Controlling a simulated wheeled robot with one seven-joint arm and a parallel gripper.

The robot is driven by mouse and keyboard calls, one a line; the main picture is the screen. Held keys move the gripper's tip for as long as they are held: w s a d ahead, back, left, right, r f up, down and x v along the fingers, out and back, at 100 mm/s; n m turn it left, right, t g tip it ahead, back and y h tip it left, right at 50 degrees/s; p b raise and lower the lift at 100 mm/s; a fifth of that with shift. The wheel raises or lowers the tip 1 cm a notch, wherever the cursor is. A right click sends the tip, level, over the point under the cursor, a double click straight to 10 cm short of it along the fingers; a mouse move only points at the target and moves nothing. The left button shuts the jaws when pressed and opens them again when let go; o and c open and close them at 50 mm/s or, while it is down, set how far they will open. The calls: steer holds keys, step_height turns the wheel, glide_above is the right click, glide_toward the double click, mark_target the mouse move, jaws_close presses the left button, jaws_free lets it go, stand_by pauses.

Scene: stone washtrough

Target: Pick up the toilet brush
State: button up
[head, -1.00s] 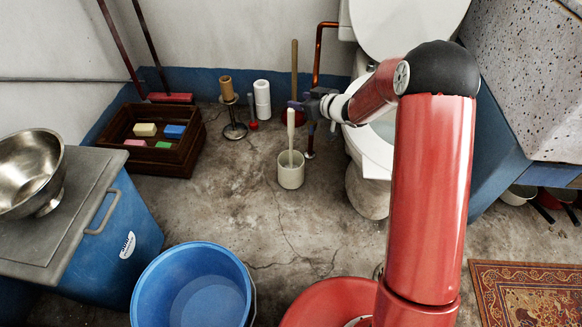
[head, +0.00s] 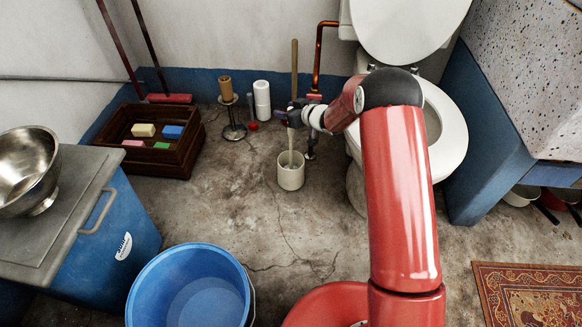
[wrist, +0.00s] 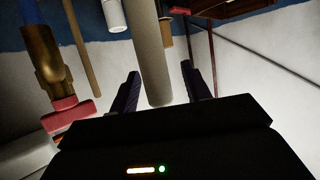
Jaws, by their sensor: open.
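The toilet brush (head: 291,146) stands with its pale handle up in a whitish round holder (head: 291,178) on the floor. Its brush head is hidden inside the holder. My gripper (head: 289,113) is open at the top of the handle, which it partly covers in the head view. In the wrist view the handle (wrist: 150,45) runs between the two spread fingers of my gripper (wrist: 162,88). Its end lies near the palm, with gaps to both fingers. I cannot tell whether the handle touches the palm.
The toilet (head: 450,135) is close on the right of my gripper. A plunger (head: 294,70), a paper roll holder (head: 231,115) and a white roll (head: 262,100) stand behind. A wooden crate (head: 155,160) is left, a blue bucket (head: 190,290) in front.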

jaws_close()
steer(key=shift+r, duration=0.1)
stand_by(0.4)
